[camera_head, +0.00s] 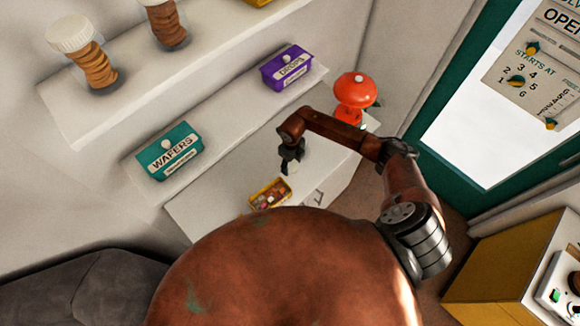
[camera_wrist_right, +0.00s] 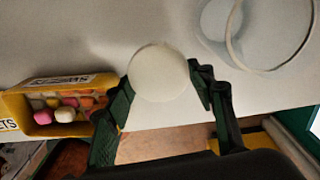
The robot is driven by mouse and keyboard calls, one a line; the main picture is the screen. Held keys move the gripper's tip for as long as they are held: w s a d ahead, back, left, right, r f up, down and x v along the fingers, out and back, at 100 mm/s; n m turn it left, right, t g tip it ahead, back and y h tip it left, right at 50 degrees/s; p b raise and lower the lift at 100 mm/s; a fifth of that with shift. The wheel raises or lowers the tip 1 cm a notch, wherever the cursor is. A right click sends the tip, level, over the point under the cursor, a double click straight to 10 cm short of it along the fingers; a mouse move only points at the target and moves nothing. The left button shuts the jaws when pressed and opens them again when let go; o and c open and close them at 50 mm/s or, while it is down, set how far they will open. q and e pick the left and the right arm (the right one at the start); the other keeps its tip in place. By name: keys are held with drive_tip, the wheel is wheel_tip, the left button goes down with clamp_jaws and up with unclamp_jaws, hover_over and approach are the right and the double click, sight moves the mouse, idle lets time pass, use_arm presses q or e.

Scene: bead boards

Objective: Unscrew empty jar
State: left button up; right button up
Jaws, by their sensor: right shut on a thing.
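My right gripper (camera_head: 290,158) is over the lowest white shelf. In the right wrist view its two dark green fingers (camera_wrist_right: 163,82) are shut on a round, cream-white lid-like piece (camera_wrist_right: 157,70). What lies under this piece is hidden, so I cannot tell whether it sits on a jar. A clear, thin-rimmed round outline, perhaps glass (camera_wrist_right: 232,45), shows at the upper right of the wrist view, apart from the fingers. In the head view the held piece is too small to make out clearly. My left gripper is not in view.
A yellow box of coloured sweets (camera_head: 268,194) stands close to the right gripper, also in the wrist view (camera_wrist_right: 46,104). A red mushroom-shaped thing (camera_head: 354,90) stands at the shelf's far end. A teal wafers box (camera_head: 165,152) and purple drops box (camera_head: 287,68) sit on the middle shelf.

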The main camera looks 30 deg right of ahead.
sight(290, 165)
drive_tip(key=shift+w+a+f, duration=0.2)
drive_tip(key=shift+w+f, duration=0.05)
drive_tip(key=shift+f, duration=0.35)
wheel_tip(290, 165, down, 2)
drive_tip(key=shift+f+p, duration=0.25)
drive_tip(key=shift+p, duration=0.05)
drive_tip(key=shift+f, duration=0.25)
drive_tip(key=o, duration=1)
drive_tip(key=shift+r, duration=0.1)
